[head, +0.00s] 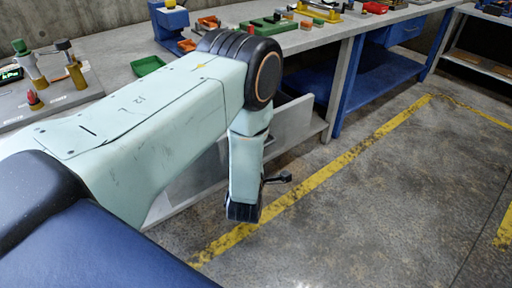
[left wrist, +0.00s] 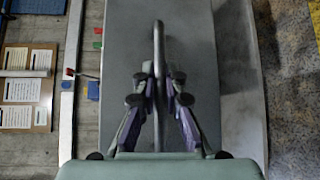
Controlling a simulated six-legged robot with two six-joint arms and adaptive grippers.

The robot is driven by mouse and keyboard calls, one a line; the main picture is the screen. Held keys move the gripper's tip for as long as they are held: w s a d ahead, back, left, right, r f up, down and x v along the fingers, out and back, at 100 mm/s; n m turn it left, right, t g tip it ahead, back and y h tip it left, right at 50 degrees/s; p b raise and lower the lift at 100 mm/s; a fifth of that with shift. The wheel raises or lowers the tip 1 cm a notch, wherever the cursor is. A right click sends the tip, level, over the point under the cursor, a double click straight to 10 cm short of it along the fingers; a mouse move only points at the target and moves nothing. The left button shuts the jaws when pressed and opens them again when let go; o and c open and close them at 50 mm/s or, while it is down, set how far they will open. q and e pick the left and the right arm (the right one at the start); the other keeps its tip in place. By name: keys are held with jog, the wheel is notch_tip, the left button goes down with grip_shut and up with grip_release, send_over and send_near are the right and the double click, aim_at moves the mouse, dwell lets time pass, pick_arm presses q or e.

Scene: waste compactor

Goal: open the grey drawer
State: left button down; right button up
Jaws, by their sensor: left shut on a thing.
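The grey drawer (left wrist: 190,50) fills the middle of the left wrist view as a plain grey face. Its handle (left wrist: 158,42) is a slim bar running up the centre of that view. My left gripper (left wrist: 158,88) has its fingers on both sides of the bar and is shut on it. In the head view my left arm hangs in front of the bench and covers most of the drawer area. A light grey panel (head: 291,124) shows just right of my arm, below the bench top. I cannot tell how far the drawer stands out. My right gripper is not in view.
The workbench (head: 312,42) carries a green tray (head: 265,26), a green bin (head: 147,66) and several small parts. A blue drawer (head: 405,32) and blue shelf (head: 375,84) are at the right. The concrete floor with a yellow line (head: 325,172) is clear.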

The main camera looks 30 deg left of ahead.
pick_arm(q)
jog(key=shift+s+d, duration=0.15)
jog(key=shift+d, duration=0.1)
dwell(0.3)
jog(key=c, duration=1.7)
grip_release()
jog(key=v, duration=1.2)
